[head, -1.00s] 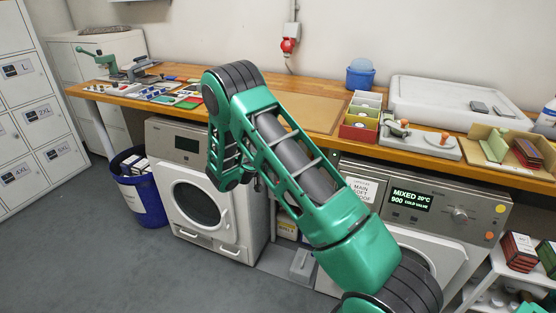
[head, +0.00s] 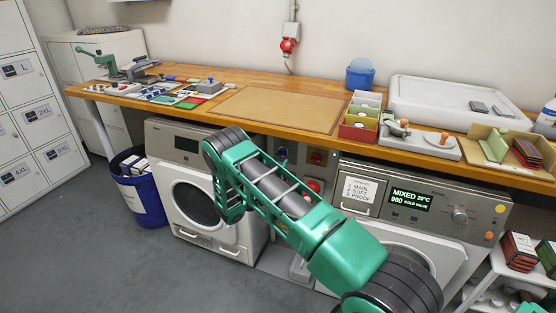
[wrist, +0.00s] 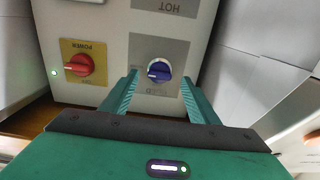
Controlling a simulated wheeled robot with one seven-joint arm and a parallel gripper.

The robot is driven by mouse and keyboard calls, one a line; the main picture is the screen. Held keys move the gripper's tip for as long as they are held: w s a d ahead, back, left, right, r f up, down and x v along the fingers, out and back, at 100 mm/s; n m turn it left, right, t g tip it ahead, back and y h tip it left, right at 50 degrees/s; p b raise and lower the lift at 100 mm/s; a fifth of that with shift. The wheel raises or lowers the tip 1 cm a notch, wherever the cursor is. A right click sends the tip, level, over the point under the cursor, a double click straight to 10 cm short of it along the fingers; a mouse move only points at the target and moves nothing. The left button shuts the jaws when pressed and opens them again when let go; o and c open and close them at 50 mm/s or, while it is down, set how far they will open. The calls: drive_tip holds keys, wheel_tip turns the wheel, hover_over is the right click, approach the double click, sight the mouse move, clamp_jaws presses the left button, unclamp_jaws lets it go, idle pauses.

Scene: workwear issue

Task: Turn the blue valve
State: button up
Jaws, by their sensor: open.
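The blue valve (wrist: 159,71) is a round blue knob with a white pointer mark, on a grey square plate in the wrist view. The lettering beside it appears upside down. My gripper (wrist: 158,77) is open, with one green finger on each side of the blue valve in the picture. No contact with the knob is visible, and I cannot tell the remaining depth between them. In the head view, my arm crosses in front of the gap between the two machines.
A red knob (wrist: 80,65) on a yellow plate marked POWER sits left of the valve, with a lit green light beside it. The panel (head: 290,152) lies between two white-doored machines, below the wooden worktop (head: 225,88). A blue bin (head: 140,195) stands at left.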

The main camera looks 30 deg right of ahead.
sight(280, 156)
drive_tip(key=shift+x, duration=2.7)
drive_tip(key=shift+c, duration=0.3)
